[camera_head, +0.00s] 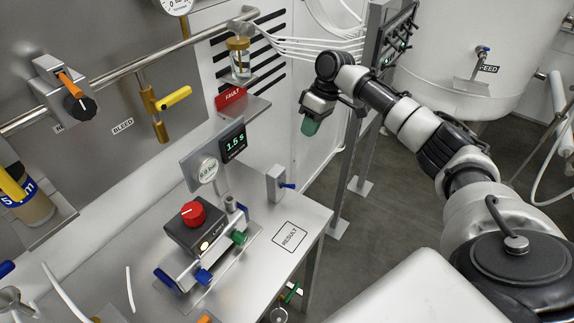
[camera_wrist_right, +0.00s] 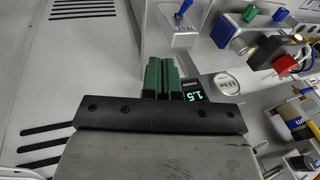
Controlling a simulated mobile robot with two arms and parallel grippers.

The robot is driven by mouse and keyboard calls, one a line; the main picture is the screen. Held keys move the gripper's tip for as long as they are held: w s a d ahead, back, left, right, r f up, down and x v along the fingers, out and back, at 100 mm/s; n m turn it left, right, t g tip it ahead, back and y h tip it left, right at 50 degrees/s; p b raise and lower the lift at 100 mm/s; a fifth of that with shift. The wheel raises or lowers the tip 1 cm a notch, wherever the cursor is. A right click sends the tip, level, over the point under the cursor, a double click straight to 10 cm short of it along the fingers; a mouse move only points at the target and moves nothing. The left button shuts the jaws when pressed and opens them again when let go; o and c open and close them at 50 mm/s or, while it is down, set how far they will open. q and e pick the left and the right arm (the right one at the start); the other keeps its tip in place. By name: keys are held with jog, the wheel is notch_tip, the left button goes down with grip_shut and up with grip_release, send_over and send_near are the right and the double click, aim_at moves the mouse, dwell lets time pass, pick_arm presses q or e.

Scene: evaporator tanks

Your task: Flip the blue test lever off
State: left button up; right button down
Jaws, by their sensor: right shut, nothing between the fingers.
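The blue test lever (camera_head: 289,186) sticks out to the right from a small grey metal box (camera_head: 274,184) on the back right part of the steel bench. In the right wrist view the blue lever (camera_wrist_right: 184,8) is near the top edge, above its labelled box (camera_wrist_right: 180,30). My right gripper (camera_head: 310,126) hangs in the air above and behind the lever, clear of it. Its green fingers are together and empty; they also show in the right wrist view (camera_wrist_right: 161,78). My left gripper is not in view.
A steel bench (camera_head: 262,268) carries a fixture with a red knob (camera_head: 193,213) and blue and green handles. A metal post (camera_head: 352,165) stands right of the gripper.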

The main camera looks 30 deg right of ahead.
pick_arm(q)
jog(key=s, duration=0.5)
pick_arm(e)
jog(key=s, duration=0.1)
jog(key=p, duration=0.3)
send_near(288, 186)
jog(key=w+d+f, duration=0.2)
jog(key=w+f, duration=0.1)
jog(key=f, duration=0.1)
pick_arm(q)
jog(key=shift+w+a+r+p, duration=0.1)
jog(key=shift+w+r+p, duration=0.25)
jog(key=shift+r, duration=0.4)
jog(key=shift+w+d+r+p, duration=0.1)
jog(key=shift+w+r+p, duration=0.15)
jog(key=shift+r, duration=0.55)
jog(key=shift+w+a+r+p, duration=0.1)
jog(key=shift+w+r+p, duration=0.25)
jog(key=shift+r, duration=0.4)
pick_arm(e)
jog(key=shift+s+a+f, duration=0.5)
jog(key=shift+a+f, duration=0.15)
jog(key=shift+a, duration=0.2)
jog(key=shift+s+a+f, duration=0.55)
jog(key=shift+a+f, duration=0.15)
jog(key=shift+a, duration=0.1)
